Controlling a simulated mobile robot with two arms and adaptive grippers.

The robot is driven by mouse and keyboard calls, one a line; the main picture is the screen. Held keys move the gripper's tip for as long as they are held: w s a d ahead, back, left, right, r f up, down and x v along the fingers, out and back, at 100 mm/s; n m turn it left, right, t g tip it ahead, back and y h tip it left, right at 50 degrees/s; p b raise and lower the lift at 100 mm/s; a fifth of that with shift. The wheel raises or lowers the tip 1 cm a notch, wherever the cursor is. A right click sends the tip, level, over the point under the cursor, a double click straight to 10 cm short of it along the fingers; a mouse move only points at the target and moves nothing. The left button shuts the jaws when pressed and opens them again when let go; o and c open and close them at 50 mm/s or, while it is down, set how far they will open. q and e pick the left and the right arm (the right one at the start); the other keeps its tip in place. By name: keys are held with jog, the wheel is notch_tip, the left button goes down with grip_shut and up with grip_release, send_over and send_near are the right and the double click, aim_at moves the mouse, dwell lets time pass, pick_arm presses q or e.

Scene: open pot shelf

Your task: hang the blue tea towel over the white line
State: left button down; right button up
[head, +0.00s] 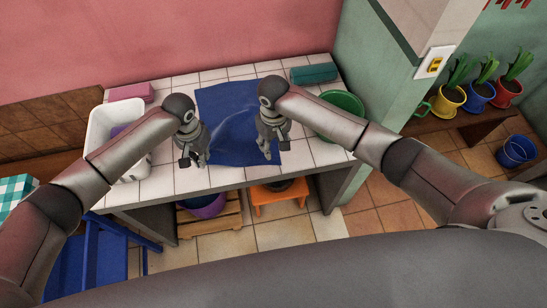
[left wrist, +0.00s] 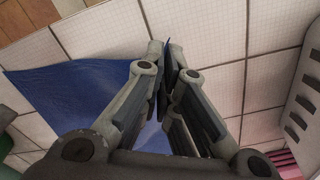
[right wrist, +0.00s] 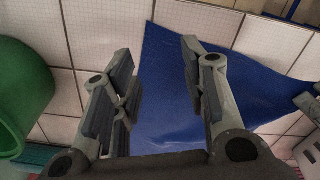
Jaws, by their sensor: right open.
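The blue tea towel (head: 236,128) lies spread and slightly creased on the white tiled worktop. My left gripper (head: 202,160) is at its left side. In the left wrist view its fingers (left wrist: 165,50) are closed together with a bit of blue cloth between the tips, and the towel (left wrist: 75,95) stretches away to the left. My right gripper (head: 268,153) is over the towel's near right part. In the right wrist view its fingers (right wrist: 160,75) are apart, with the towel's edge (right wrist: 165,100) below and between them. I cannot see the white line.
A white basin (head: 100,130) stands left on the worktop (head: 172,180), a green bowl (head: 345,103) right. A pink block (head: 130,92) and a teal block (head: 313,73) lie at the back. An orange stool (head: 280,197) is below. Potted plants and a blue bucket (head: 516,151) are far right.

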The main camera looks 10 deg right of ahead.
aim_at(274, 159)
jog(key=shift+f, duration=3.05)
jog(key=shift+f, duration=0.1)
grip_shut()
jog(key=shift+r, duration=2.6)
